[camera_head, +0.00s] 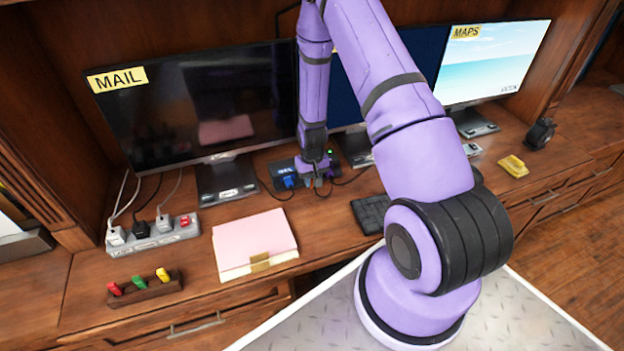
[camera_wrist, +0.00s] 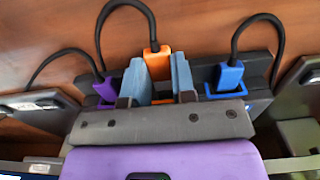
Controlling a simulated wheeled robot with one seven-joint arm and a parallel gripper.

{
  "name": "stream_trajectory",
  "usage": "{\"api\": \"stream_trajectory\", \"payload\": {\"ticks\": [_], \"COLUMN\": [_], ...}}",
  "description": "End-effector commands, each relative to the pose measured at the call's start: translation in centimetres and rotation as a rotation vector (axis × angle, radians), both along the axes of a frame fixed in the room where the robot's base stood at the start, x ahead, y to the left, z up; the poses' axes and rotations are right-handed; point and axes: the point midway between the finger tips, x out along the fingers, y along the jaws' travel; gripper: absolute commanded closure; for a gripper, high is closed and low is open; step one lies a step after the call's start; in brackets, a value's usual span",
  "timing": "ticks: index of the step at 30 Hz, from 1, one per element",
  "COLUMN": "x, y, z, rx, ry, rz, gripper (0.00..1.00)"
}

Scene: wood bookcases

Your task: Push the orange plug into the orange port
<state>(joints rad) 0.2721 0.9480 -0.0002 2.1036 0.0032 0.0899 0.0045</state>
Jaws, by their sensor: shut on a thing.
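The orange plug (camera_wrist: 157,60) with its black cable is between the two blue-grey fingers of my gripper (camera_wrist: 159,72) in the wrist view. The gripper is shut on it. The black port box (camera_wrist: 262,64) lies around and behind the fingers. A purple plug (camera_wrist: 105,91) sits at its left and a blue plug (camera_wrist: 230,76) in a blue-rimmed port at its right. The orange port is hidden, so I cannot tell how deep the plug sits. In the head view my gripper (camera_head: 317,174) is down at the box (camera_head: 279,169); the orange plug is hidden there.
The MAIL monitor (camera_head: 195,105) stands left of my arm and the MAPS monitor (camera_head: 492,62) right. A power strip (camera_head: 152,236), pink folder (camera_head: 253,243), keyboard (camera_head: 371,213) and wooden holder (camera_head: 146,289) are on the desk. Black cables loop near the fingers.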

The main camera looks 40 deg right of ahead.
Motion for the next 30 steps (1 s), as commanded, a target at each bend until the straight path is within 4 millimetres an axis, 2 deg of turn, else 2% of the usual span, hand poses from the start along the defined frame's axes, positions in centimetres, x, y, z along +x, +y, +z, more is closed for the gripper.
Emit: {"api": "stream_trajectory", "payload": {"ticks": [14, 30], "x": [0.1, 1.2], "y": [0.0, -0.3], "z": [0.0, 0.0], "rx": [0.000, 0.000], "ry": [0.000, -0.001], "rz": [0.000, 0.000], "gripper": [0.98, 0.98]}}
